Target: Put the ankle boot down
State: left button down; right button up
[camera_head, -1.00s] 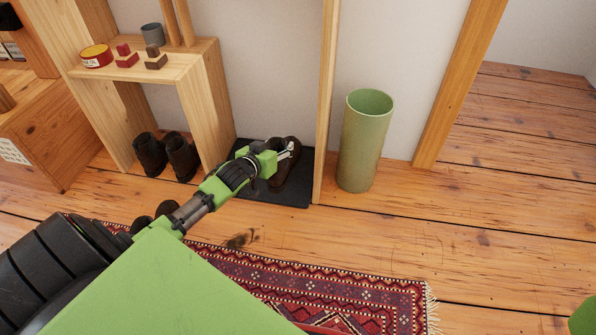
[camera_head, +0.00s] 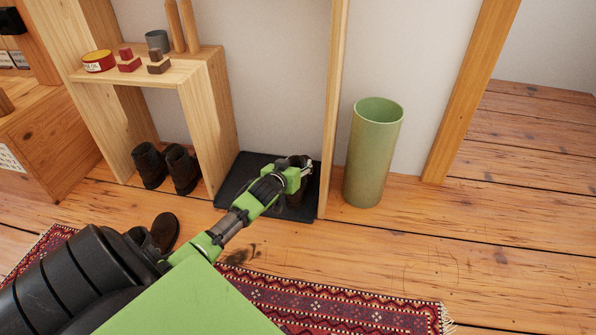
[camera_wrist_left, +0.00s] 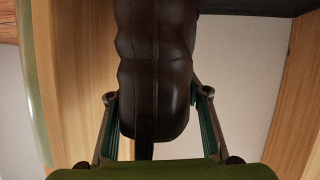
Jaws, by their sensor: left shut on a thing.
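My left gripper (camera_head: 301,168) is over the right part of a black mat (camera_head: 238,178) on the floor. It is shut on a dark brown ankle boot (camera_head: 296,200), which is mostly hidden behind the fingers in the head view. In the left wrist view the boot (camera_wrist_left: 156,70) sits between the two fingers (camera_wrist_left: 157,115). I cannot tell whether its sole touches the mat. My right gripper is not in view.
Two dark boots (camera_head: 166,167) stand under the wooden shelf unit (camera_head: 205,120) to the left. A green cylinder (camera_head: 373,155) stands right of a wooden post (camera_head: 332,120). A brown shoe-like thing (camera_head: 165,232) shows beside my arm near the patterned rug (camera_head: 350,315). The mat's left part is bare.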

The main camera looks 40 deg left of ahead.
pick_arm(q)
jog(key=shift+f+b, duration=1.5)
jog(key=shift+f, duration=0.25)
jog(key=shift+r, duration=0.1)
jog(key=c, duration=1.1)
grip_release()
jog(key=shift+f, duration=0.2)
jog(key=shift+r, duration=0.1)
